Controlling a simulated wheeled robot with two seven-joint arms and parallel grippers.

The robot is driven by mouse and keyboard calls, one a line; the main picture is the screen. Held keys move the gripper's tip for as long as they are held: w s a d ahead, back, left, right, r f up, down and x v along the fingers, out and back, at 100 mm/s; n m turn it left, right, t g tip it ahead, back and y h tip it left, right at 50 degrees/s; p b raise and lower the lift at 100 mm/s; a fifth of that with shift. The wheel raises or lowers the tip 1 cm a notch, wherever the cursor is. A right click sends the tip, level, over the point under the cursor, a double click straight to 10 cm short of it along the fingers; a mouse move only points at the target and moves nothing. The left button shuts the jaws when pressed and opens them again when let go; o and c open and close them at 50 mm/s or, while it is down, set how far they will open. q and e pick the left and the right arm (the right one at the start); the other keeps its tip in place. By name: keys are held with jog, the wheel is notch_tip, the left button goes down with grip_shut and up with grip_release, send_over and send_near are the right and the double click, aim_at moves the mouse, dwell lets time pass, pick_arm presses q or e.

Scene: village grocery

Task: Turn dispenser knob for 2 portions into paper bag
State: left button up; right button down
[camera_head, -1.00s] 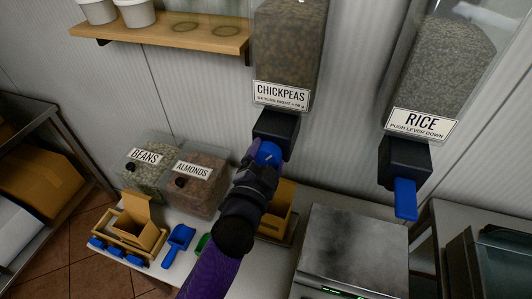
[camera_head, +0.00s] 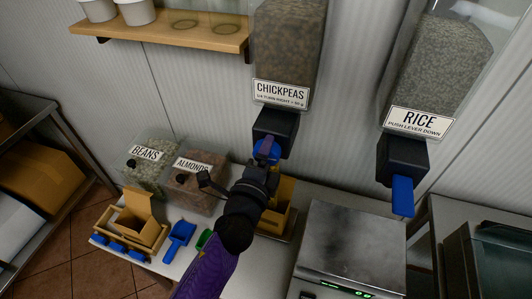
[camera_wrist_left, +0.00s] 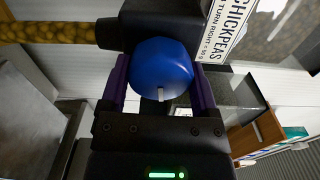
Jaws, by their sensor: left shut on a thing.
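The chickpeas dispenser (camera_head: 287,50) hangs on the wall with a black outlet block and a blue knob (camera_head: 273,146). My left gripper (camera_head: 267,153) is at this knob. In the left wrist view the round blue knob (camera_wrist_left: 160,60) sits between the two purple fingers, and its white mark points to the bottom of the picture. The gripper is shut on it. An open brown paper bag (camera_head: 280,211) stands below the outlet, partly hidden behind my left arm. Its contents cannot be made out. My right gripper is out of view.
The rice dispenser (camera_head: 428,75) with a blue lever (camera_head: 402,196) hangs to the right. A scale (camera_head: 350,243) stands below. Beans (camera_head: 148,166) and almonds (camera_head: 192,185) bins, a blue scoop (camera_head: 179,238) and a wooden tray (camera_head: 103,221) stand at left.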

pick_arm(q)
jog(key=shift+m, duration=0.7)
jog(key=o, duration=1.1)
jog(key=v, duration=1)
jog(key=shift+b, duration=0.35)
